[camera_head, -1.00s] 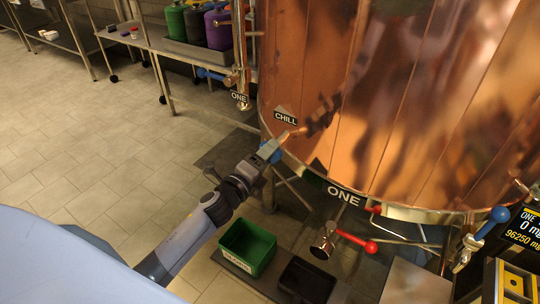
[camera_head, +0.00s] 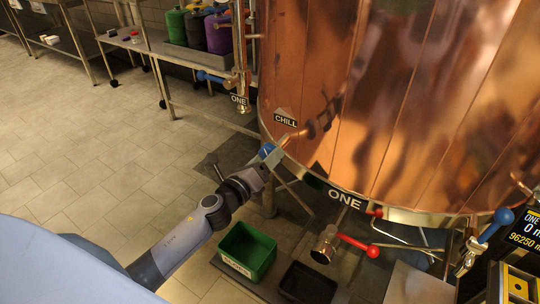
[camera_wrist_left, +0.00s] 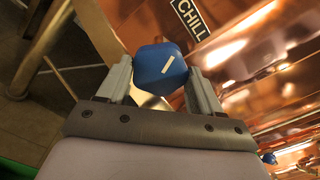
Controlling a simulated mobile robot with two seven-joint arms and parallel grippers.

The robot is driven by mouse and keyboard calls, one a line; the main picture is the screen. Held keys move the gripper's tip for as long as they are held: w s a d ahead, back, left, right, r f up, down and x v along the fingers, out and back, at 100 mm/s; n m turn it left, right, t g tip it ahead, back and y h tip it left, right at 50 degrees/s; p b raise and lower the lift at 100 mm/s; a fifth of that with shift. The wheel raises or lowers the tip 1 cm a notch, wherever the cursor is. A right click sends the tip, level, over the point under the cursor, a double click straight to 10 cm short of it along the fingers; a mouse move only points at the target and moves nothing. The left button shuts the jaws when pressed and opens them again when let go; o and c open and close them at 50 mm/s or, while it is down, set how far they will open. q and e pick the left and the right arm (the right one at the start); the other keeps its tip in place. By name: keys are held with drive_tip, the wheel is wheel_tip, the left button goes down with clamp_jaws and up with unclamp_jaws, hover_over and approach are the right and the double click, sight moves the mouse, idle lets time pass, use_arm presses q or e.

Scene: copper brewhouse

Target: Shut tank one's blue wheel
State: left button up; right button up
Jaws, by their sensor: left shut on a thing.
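The blue wheel (camera_head: 267,150) is on a pipe at the lower left of the copper tank (camera_head: 350,110), below the CHILL label (camera_head: 286,119). The tank carries a ONE label (camera_head: 344,198). My left gripper (camera_head: 263,161) is shut on the blue wheel. In the left wrist view the wheel (camera_wrist_left: 160,68) sits between the two fingers (camera_wrist_left: 160,82), with a white mark slanting across its face. My right gripper does not show.
A red-handled valve (camera_head: 358,244) and a blue-handled tap (camera_head: 496,225) are on the tank's lower right. A green crate (camera_head: 247,251) and a black crate (camera_head: 307,283) stand on the floor below. A steel bench (camera_head: 165,45) holds several coloured jugs at the back left.

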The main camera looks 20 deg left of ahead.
use_arm(q)
drive_tip(key=m, duration=0.4)
drive_tip(key=shift+a, duration=0.1)
drive_tip(key=o, duration=1.1)
drive_tip(key=shift+c, duration=0.2)
drive_tip(key=s, duration=0.6)
drive_tip(key=shift+a, duration=0.35)
drive_tip(key=s+a+b, duration=0.1)
drive_tip(key=s, duration=0.6)
